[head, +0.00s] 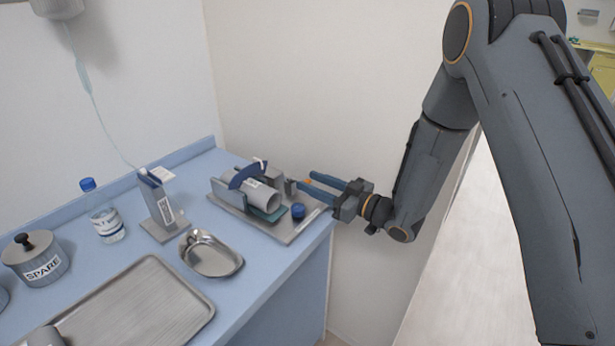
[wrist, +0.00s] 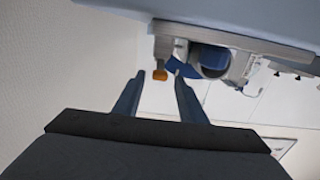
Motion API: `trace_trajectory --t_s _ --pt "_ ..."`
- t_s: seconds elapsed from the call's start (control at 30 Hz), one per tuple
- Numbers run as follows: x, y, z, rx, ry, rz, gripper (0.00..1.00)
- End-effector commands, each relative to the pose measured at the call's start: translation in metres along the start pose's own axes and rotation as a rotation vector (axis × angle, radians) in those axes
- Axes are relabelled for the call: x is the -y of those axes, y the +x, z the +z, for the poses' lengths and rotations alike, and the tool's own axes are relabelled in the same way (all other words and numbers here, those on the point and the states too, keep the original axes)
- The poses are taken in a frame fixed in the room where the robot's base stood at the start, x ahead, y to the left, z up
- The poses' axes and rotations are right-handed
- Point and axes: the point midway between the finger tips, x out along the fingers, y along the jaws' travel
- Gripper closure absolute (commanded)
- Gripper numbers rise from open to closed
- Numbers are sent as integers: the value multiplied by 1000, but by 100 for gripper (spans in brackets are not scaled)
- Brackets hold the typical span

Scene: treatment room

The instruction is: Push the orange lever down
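The orange lever (wrist: 160,75) shows in the wrist view as a small orange knob on a short stem at the edge of the grey device. It appears between the tips of my gripper's two fingers (wrist: 158,82), which are apart with nothing held; I cannot tell whether either finger touches it. In the head view only a small orange spot of the lever (head: 307,181) shows by my gripper (head: 309,183). The device (head: 262,197), a grey cylinder with a blue curved part on a metal base plate, stands at the counter's right end.
A metal kidney dish (head: 212,254), an upright grey stand (head: 158,208), a bottle with a blue cap (head: 104,215), a pot labelled SPARE (head: 38,262) and a metal tray (head: 135,305) are on the blue counter. The wall is close behind the device.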

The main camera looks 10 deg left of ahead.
Motion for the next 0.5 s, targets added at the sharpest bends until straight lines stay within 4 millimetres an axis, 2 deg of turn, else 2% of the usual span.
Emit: trace_trajectory --t_s 0.2,0.5 --pt "-1 21 0 1 -1 2 62" --pt "-3 23 0 1 0 5 62"
